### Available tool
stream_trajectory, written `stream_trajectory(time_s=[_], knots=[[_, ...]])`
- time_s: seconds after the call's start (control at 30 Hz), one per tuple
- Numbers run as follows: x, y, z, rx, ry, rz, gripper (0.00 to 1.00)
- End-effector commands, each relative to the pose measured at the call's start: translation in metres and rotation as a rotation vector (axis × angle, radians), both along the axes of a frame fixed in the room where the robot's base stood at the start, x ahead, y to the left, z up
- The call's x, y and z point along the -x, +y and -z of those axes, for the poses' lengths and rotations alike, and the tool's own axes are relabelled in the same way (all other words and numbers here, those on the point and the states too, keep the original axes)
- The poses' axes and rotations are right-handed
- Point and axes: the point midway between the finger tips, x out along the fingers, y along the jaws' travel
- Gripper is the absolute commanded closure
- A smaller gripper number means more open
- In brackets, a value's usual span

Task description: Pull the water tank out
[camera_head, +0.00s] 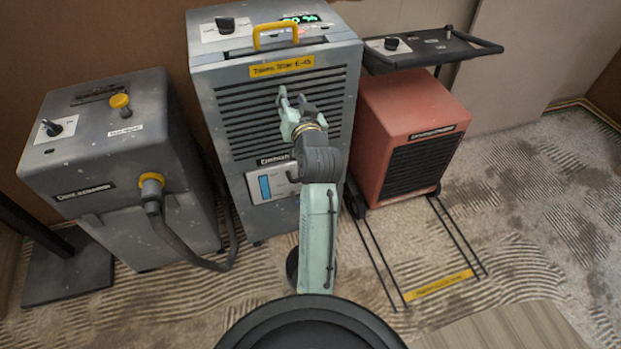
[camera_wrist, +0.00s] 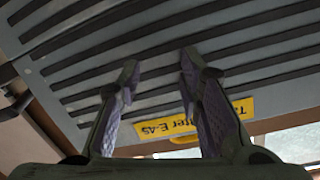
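A tall grey dehumidifier (camera_head: 222,130) stands against the wall in the head view, with dark slats and a yellow label. My gripper (camera_head: 291,98) is in front of the upper slats, above that panel. In the wrist view my gripper (camera_wrist: 160,68) is open, with nothing between its fingers. The slats (camera_wrist: 100,60) and the upside-down yellow label (camera_wrist: 195,121) lie beyond them; the tank is out of that view.
A grey machine with a hose (camera_head: 190,245) stands left, the hose looping on the floor. A red dehumidifier (camera_head: 385,120) with a black handle stands close on the right. Thin dark rails and a yellow floor strip (camera_head: 440,284) lie before it. The patterned floor is open at right.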

Motion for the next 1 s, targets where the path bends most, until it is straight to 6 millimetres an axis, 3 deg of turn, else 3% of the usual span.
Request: stream_trajectory(time_s=[0.03, 0.17, 0.3, 0.4, 0.5, 0.63, 1.0], knots=[[0.002, -0.004, 0.031, -0.076, 0.052, -0.012, 0.67], [0.016, -0.014, 0.110, -0.346, 0.180, -0.028, 0.67], [0.051, -0.039, 0.202, -0.732, 0.319, 0.031, 0.67], [0.075, -0.056, 0.245, -0.949, 0.370, 0.094, 0.67], [0.091, -0.068, 0.270, -1.082, 0.394, 0.142, 0.67], [0.093, -0.072, 0.280, -1.142, 0.400, 0.163, 0.67], [0.034, -0.052, 0.291, -1.140, 0.400, 0.158, 0.67]])
